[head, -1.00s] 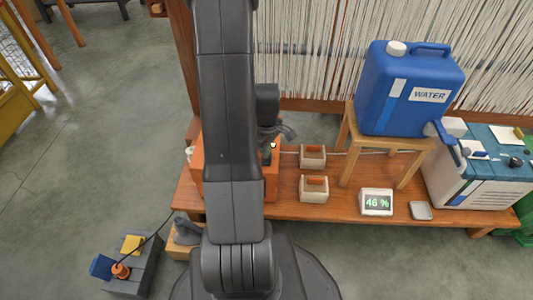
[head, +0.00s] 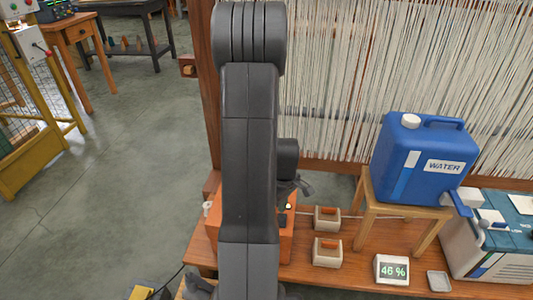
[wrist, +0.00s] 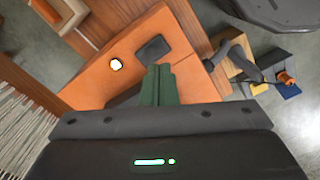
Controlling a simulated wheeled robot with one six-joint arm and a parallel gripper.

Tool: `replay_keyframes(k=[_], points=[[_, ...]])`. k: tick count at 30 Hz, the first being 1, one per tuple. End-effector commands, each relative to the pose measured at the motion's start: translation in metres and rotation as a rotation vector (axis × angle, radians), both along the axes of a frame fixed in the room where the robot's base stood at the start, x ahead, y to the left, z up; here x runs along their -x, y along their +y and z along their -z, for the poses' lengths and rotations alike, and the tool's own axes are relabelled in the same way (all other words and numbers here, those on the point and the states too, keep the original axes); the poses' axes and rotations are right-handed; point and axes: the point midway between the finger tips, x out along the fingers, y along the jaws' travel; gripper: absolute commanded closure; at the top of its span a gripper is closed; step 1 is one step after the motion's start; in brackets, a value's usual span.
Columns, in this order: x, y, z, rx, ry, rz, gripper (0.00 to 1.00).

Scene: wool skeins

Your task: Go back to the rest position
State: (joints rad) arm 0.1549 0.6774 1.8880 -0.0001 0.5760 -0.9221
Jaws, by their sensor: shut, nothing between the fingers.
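In the wrist view, my gripper (wrist: 158,84) shows as two dark green fingers pressed together, with nothing between them. They point at an orange box (wrist: 88,82) with a dark pad and a small lit white button on top. Whether the fingertips touch the box cannot be told, but they appear above it. In the head view, my dark grey arm stands upright across the middle and covers part of the orange box (head: 285,246).
A wooden bench (head: 350,276) carries two small pale blocks with orange inserts (head: 327,219), a "46 %" display (head: 392,269) and a small grey tray (head: 439,281). A blue water can (head: 422,158) stands on a wooden stool beside a loom's pale threads (head: 345,90).

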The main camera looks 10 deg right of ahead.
Motion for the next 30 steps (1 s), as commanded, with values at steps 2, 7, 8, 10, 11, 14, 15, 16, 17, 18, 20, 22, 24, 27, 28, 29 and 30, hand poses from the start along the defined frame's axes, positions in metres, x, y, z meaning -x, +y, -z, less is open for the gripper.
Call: replay_keyframes(k=[2,7,8,10,11,14,15,16,17,18,20,22,24,27,28,29,30], points=[[0.0,0.0,0.006,-0.001,0.001,0.0,1.0],[0.0,0.0,0.021,0.0,0.001,0.0,1.0],[0.0,0.0,0.025,0.0,0.001,0.0,1.0],[0.0,0.0,0.033,0.0,0.001,0.0,1.0],[0.0,0.0,0.037,0.0,0.001,0.0,1.0],[0.0,0.0,0.05,0.0,0.001,0.0,1.0],[0.0,0.0,0.054,0.0,0.001,0.0,1.0],[0.0,0.0,0.057,0.0,0.001,0.0,1.0],[0.0,0.0,0.06,0.0,0.001,0.0,1.0],[0.0,0.0,0.064,0.0,0.001,0.0,1.0],[0.0,0.0,0.067,-0.001,0.001,0.0,1.0],[0.0,0.0,0.07,0.0,0.0,0.0,1.0],[0.0,0.0,0.069,0.0,0.0,0.0,1.0],[0.0,0.0,0.067,-0.001,0.001,0.0,1.0],[0.0,0.0,0.067,0.0,0.001,0.0,1.0],[0.0,0.0,0.067,0.0,0.001,0.0,1.0],[0.0,0.0,0.067,-0.001,0.001,0.0,1.0]])
